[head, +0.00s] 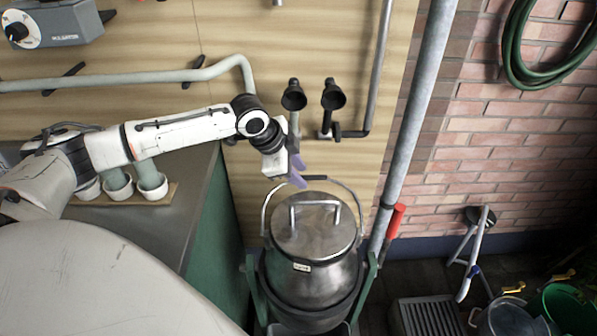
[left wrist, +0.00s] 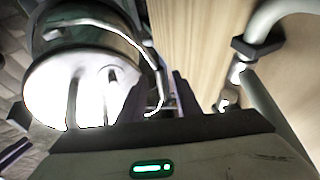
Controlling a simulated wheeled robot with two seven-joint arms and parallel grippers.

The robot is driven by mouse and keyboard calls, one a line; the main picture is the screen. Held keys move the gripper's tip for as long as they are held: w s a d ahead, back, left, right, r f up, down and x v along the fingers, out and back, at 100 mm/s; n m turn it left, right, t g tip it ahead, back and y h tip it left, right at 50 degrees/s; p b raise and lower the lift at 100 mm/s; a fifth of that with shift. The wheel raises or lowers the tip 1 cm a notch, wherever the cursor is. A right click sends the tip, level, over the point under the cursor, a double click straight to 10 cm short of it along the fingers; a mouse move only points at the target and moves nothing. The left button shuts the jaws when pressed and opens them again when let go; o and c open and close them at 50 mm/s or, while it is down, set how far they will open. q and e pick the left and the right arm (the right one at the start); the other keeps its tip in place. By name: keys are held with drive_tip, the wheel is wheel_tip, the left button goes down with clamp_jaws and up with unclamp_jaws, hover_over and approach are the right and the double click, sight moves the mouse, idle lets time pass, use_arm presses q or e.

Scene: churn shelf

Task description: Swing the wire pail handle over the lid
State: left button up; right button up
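The metal pail (head: 312,282) stands upright in a dark frame at the lower middle of the head view. Its round lid (head: 313,238) is on and has a fixed grip on top; the lid shows brightly lit in the left wrist view (left wrist: 90,90). The wire pail handle (head: 348,188) stands up in an arc on the wall side of the lid. My left gripper (head: 299,173) is at the top of this arc, its purple fingers apart. In the left wrist view the wire handle (left wrist: 157,67) runs down between the fingers (left wrist: 158,98). Contact cannot be told. My right gripper is not in view.
A green-sided counter (head: 200,215) with white cups (head: 152,187) stands left of the pail. A grey pipe (head: 412,120) and a red-handled tool (head: 394,222) are close on its right. Two black spouts (head: 333,95) project from the wooden wall behind. A floor grate (head: 430,317) lies lower right.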

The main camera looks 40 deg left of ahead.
use_arm(q)
drive_tip(key=shift+c, duration=0.3)
clamp_jaws()
drive_tip(key=shift+r, duration=0.1)
drive_tip(key=shift+s+d+r+t+y+p, duration=0.35)
drive_tip(key=shift+s+r+t+p, duration=0.2)
drive_tip(key=shift+p, duration=0.35)
drive_tip(key=s+d+r+t+y, duration=0.1)
drive_tip(key=s+d+r+m+t+y, duration=0.1)
drive_tip(key=s, duration=0.1)
drive_tip(key=shift+d+t, duration=0.35)
drive_tip(key=shift+s+d+r+t+y+b, duration=0.5)
drive_tip(key=shift+s+d+r+t, duration=0.2)
drive_tip(key=shift+s+d+t, duration=0.25)
drive_tip(key=shift+a, duration=0.1)
drive_tip(key=shift+m, duration=0.3)
